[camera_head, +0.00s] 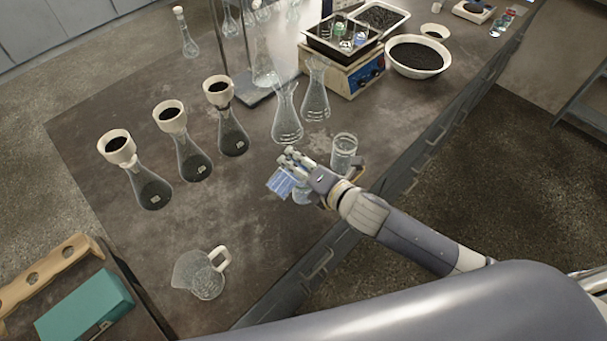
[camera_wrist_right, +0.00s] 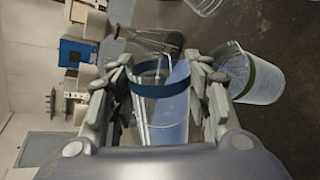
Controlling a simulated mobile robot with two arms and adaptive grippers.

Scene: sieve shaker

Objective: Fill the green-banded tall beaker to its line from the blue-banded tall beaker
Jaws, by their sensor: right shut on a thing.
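My right gripper (camera_head: 292,165) is shut on the blue-banded tall beaker (camera_head: 280,183), which looks bluish and strongly tilted above the table. In the right wrist view the blue-banded beaker (camera_wrist_right: 160,88) sits between the two fingers. The green-banded tall beaker (camera_wrist_right: 256,80) is beside it there, with its green band clear. The liquid levels and any stream between the beakers cannot be made out. My left gripper is not in view.
Several dark-filled flasks with funnels (camera_head: 191,155) stand left. A handled jug (camera_head: 203,273) is at the front. The table between jug and flasks is clear.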

